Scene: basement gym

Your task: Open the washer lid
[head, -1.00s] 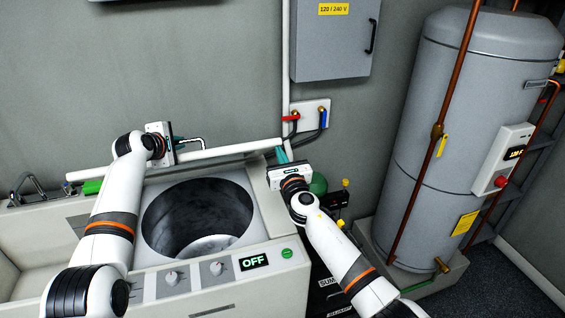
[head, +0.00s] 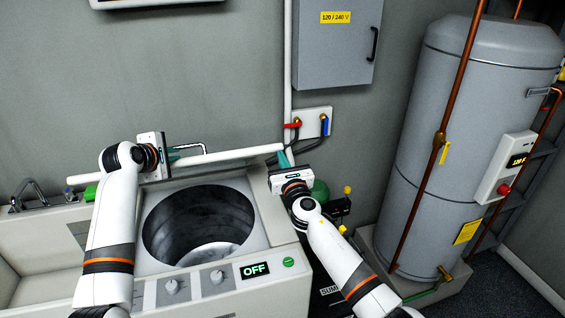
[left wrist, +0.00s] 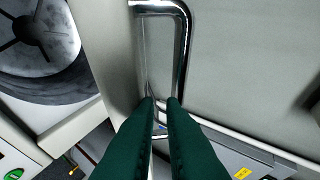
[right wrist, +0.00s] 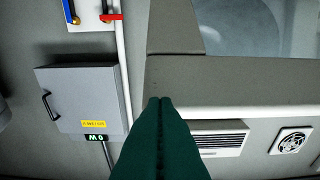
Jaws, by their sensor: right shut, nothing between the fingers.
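The washer (head: 160,262) has its round tub uncovered in the head view. Its lid (head: 235,154) stands raised behind the tub, seen nearly edge-on as a white bar. In the right wrist view the lid (right wrist: 190,75) shows a grey face with a round window. A chrome handle (head: 195,147) is beside my left gripper (head: 172,155); the handle (left wrist: 184,45) is a U-shaped loop in the left wrist view. My left fingers are slightly apart at the handle's end. My right gripper (head: 279,160) is shut and empty near the lid's right corner.
A water heater (head: 440,150) with copper pipes stands at the right. A grey electrical box (head: 332,50) and red and blue valves are on the wall behind. A chrome faucet (head: 30,190) is at the far left. Dark objects and a green one crowd the washer's right side.

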